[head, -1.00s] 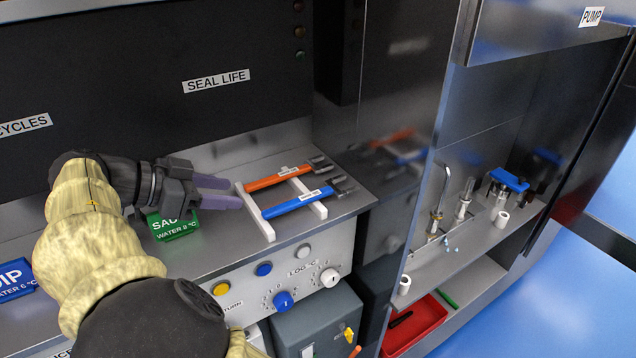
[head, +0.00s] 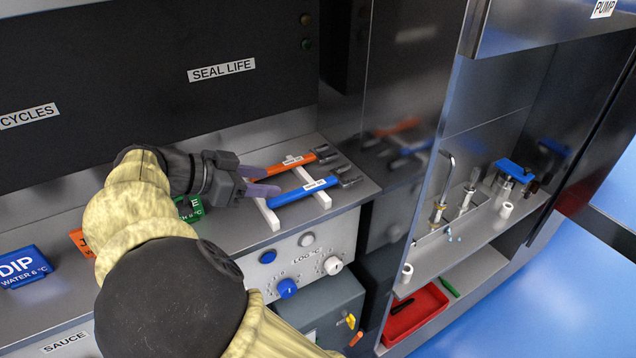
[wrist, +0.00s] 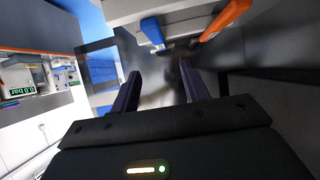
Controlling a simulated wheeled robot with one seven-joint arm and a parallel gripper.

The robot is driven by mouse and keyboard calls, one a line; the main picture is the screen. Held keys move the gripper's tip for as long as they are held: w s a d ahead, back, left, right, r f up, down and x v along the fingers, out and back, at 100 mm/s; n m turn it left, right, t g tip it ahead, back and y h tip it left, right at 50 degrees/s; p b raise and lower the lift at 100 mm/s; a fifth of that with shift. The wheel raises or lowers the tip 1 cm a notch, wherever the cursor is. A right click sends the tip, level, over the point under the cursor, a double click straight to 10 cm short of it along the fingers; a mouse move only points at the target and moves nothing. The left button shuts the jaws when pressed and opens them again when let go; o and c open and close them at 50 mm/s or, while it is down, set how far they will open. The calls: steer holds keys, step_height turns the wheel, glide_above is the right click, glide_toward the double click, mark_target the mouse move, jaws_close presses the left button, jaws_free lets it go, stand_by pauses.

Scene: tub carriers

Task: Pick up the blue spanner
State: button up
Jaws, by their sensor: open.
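The blue spanner (head: 305,191) lies across a white rack (head: 269,216) on the steel counter, its grey jaw end to the right. It also shows at the top of the wrist view (wrist: 152,31). An orange spanner (head: 284,166) lies behind it on the same rack, and in the wrist view (wrist: 228,18) it is to the right. My gripper (head: 277,181) is open and empty. Its purple fingers point right, at the left handle ends of the spanners. The fingers also show in the wrist view (wrist: 158,80), with nothing between them.
A black panel labelled SEAL LIFE (head: 221,70) stands behind the counter. Green (head: 188,207) and blue DIP (head: 22,267) tubs are at the left. A control panel with knobs (head: 287,288) is below the front edge. A dark shiny wall (head: 405,130) stands to the right.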

mark_target(314, 185)
steer(key=p+x, duration=0.1)
steer(key=x, duration=0.4)
steer(key=shift+w+d+f, duration=0.1)
steer(key=shift+w+d, duration=0.1)
steer(key=shift+w, duration=0.05)
steer(key=shift+w+d+f+p, duration=0.1)
steer(key=shift+w+d+p, duration=0.15)
steer(key=shift+d+p, duration=0.3)
steer(key=p+x, duration=0.1)
steer(key=x, duration=0.2)
steer(key=shift+w+d+f+p, duration=0.1)
steer(key=shift+w+d+p, duration=0.05)
steer(key=shift+p, duration=0.2)
steer(key=shift+w+d+f, duration=0.1)
steer(key=shift+d+f, duration=0.05)
steer(key=shift+f, duration=0.15)
steer(key=shift+r, duration=0.1)
jaws_close()
